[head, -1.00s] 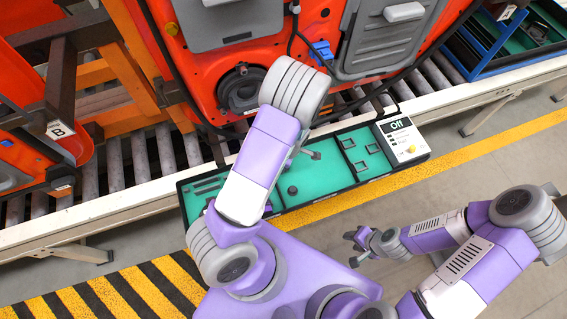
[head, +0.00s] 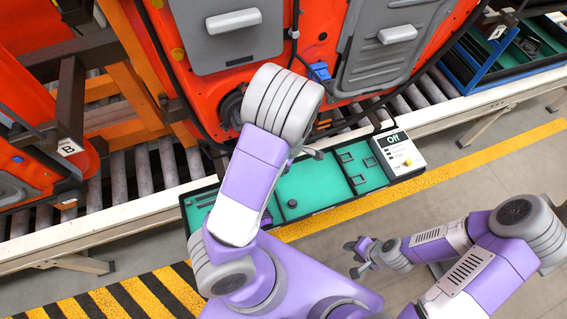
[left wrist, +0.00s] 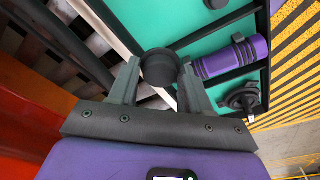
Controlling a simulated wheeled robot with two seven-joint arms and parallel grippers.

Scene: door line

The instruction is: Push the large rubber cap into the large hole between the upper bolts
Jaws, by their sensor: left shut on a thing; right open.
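In the left wrist view, my left gripper (left wrist: 158,85) is shut on a round black rubber cap (left wrist: 158,66), held between its fingertips. In the head view, my left forearm and wrist reach up over the tray toward the orange door (head: 330,45); the left fingers and the cap are largely hidden there. A dark round fitting (head: 231,108) on the door is partly covered by my wrist. I cannot make out the large hole clearly. My right gripper (head: 357,258) is open and empty, low over the floor at the right.
A teal tray (head: 330,185) with black walls lies along the conveyor's front rail and holds several dark parts. A control box marked Off (head: 397,153) sits at its right end. A purple cylinder (left wrist: 230,59) lies in the tray. A blue rack (head: 490,50) stands at right.

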